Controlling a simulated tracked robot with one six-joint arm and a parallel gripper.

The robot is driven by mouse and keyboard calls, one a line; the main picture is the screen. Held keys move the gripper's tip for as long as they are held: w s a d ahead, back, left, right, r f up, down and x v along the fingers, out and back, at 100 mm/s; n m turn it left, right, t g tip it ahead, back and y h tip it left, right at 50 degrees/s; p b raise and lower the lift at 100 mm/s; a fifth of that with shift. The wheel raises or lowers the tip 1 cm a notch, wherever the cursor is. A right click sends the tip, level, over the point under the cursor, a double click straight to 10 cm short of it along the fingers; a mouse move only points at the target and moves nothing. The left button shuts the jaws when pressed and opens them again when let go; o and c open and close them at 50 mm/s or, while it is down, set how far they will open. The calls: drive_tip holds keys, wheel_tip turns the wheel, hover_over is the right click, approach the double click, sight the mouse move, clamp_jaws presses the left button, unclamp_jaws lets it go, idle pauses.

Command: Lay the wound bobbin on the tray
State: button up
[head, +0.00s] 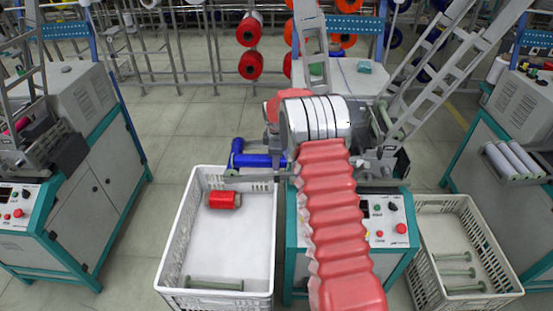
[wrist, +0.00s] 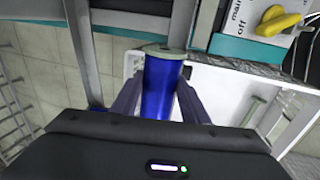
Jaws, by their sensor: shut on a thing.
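A blue wound bobbin (wrist: 163,88) stands between the two dark fingers of my gripper (wrist: 162,92) in the wrist view. A pale green flange caps its far end. My gripper is shut on it. In the head view the blue bobbin (head: 262,161) lies roughly level, left of my wrist and above the back right corner of the white tray (head: 166,262). My arm hides the fingers there. The tray holds a red wound bobbin (head: 224,200) near its back and a bare green bobbin (head: 214,284) near its front. The tray also shows in the wrist view (wrist: 222,85).
The winding machine (head: 397,262) with its control panel stands right of the tray. A second crate (head: 421,262) with several bare green bobbins is on the far right. Another machine (head: 92,205) stands left. The tray's middle is clear.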

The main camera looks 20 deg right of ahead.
drive_tip(key=shift+f, duration=0.15)
drive_tip(key=o, duration=1.3)
drive_tip(key=shift+c, duration=0.2)
drive_tip(key=v, duration=1.2)
drive_tip(key=shift+m, duration=0.3)
